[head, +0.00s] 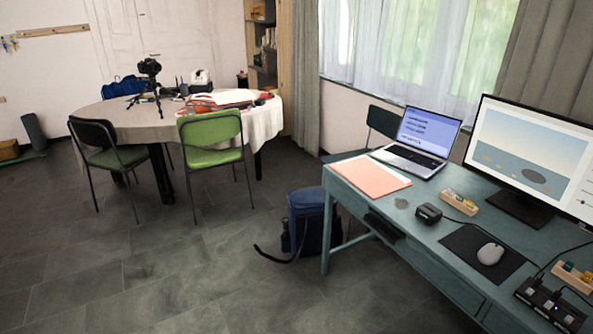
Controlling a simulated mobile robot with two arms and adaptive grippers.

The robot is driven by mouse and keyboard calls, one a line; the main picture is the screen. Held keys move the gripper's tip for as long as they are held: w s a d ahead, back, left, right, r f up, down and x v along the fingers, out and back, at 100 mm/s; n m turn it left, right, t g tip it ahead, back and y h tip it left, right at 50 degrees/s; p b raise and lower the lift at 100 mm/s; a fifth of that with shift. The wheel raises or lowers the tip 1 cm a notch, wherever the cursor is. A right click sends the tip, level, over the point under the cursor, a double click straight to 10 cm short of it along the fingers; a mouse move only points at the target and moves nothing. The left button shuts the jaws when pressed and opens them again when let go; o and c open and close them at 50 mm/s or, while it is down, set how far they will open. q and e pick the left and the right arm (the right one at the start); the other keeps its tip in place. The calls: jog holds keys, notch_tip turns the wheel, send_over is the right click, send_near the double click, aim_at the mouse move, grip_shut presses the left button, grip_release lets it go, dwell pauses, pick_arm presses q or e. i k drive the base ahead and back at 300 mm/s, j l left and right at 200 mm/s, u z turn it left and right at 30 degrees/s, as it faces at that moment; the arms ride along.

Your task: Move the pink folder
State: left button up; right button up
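The pink folder (369,176) lies flat on the left end of the teal desk (405,226), just in front of the open laptop (417,143). It is salmon-pink with a pale edge, and nothing lies on it. Neither of my grippers shows in the head view.
A mouse on a dark mat (468,252), a small black device (428,214) and a monitor (530,150) stand on the desk. A blue backpack (308,222) sits on the floor by the desk's left end. A round table (150,122) with chairs stands back left. The grey floor between is clear.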

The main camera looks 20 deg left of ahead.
aim_at(373, 179)
jog(key=u, duration=0.25)
jog(key=i+j+z, duration=0.1)
jog(key=z, duration=0.4)
jog(key=i+j+z, duration=0.25)
jog(key=z, duration=0.25)
jog(key=i, duration=0.05)
